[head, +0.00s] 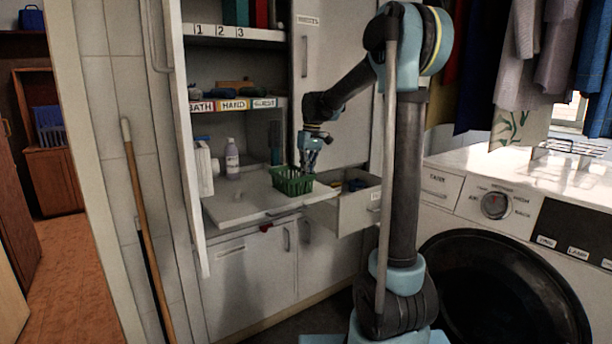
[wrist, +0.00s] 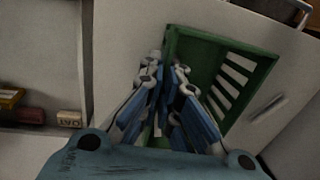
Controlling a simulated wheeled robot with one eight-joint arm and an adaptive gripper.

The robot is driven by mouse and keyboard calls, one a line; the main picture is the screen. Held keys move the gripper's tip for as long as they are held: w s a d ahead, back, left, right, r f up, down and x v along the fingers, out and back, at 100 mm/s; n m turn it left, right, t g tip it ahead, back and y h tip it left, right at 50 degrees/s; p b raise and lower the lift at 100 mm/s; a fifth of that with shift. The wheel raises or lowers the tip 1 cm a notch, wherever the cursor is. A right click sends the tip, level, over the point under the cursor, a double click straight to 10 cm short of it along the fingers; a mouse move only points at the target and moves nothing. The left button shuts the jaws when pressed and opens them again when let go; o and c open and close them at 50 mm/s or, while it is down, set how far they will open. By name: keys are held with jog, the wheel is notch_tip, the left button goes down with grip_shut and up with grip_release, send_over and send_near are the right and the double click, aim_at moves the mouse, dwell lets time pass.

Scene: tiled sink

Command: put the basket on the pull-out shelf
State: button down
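My gripper (head: 309,160) reaches down at the basket's right rear side. In the wrist view my fingers (wrist: 168,72) draw close together at one wall of the basket (wrist: 228,42), with the rim running between the tips. They look shut on that wall, though the contact itself is hidden. The basket's slotted floor is visible and empty where seen.
A white bottle (head: 232,158) stands behind the shelf at the left. An open drawer (head: 355,205) juts out to the right of it. Labelled cabinet shelves (head: 235,103) are above. The left part of the pull-out shelf is mostly clear, with one small pale object.

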jog(key=c, duration=1.8)
grip_release()
notch_tip(320, 180, up, 12)
jog(key=d, duration=0.1)
jog(key=s+d+f+m+t, duration=0.15)
jog(key=s+d+f, duration=0.25)
jog(key=s+d, duration=0.45)
jog(key=s+d+f+m+t, duration=0.1)
jog(key=s+d+f+m, duration=0.1)
jog(key=s+f, duration=1)
jog(key=s+d+f+m+h, duration=0.1)
jog(key=s+d+f+m, duration=0.2)
jog(key=s+f, duration=0.9)
jog(key=s+d, duration=0.2)
jog(key=shift+s+d+f+t, duration=0.2)
jog(key=shift+d+f+t, duration=0.05)
jog(key=shift+d+t, duration=0.1)
